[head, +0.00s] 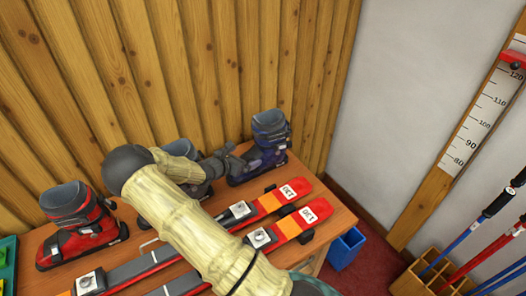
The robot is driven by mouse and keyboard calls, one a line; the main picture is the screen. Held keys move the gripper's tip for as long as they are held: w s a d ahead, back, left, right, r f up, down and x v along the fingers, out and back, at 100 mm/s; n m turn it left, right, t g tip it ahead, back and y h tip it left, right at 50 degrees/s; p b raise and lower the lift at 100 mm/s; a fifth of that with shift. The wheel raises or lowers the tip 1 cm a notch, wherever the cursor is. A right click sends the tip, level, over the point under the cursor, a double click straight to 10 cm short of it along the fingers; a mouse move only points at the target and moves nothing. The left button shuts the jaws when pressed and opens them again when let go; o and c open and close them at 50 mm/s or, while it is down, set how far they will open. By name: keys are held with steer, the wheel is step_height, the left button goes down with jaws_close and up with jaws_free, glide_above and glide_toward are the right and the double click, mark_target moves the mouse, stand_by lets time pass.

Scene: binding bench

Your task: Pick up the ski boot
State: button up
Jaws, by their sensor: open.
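Three ski boots stand in a row along the back of the wooden bench (334,222). A red and black boot (85,228) is at the left. A grey boot (181,148) is in the middle, mostly hidden behind my arm. A dark blue boot (268,147) stands upright at the right end. My gripper (238,157) is open, just left of the blue boot and level with its lower part. Its fingers are small and dark here, and I cannot tell whether they touch the boot.
A pair of red-tipped skis (284,206) lies across the bench front, partly under my arm. A green tray (8,262) sits at the left edge. A blue bin (346,248) and a wooden pole rack (430,270) stand right of the bench. A plank wall closes off the back.

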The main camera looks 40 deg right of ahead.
mark_target(259, 149)
steer(key=x, duration=0.6)
steer(key=shift+p, duration=0.35)
steer(key=shift+d, duration=0.1)
steer(key=p+x, duration=0.1)
steer(key=x, duration=0.4)
steer(key=shift+s, duration=0.1)
steer(key=c, duration=1.3)
steer(key=shift+d, duration=0.1)
steer(key=shift+c, duration=0.2)
steer(key=shift+r, duration=0.1)
steer(key=shift+r, duration=0.1)
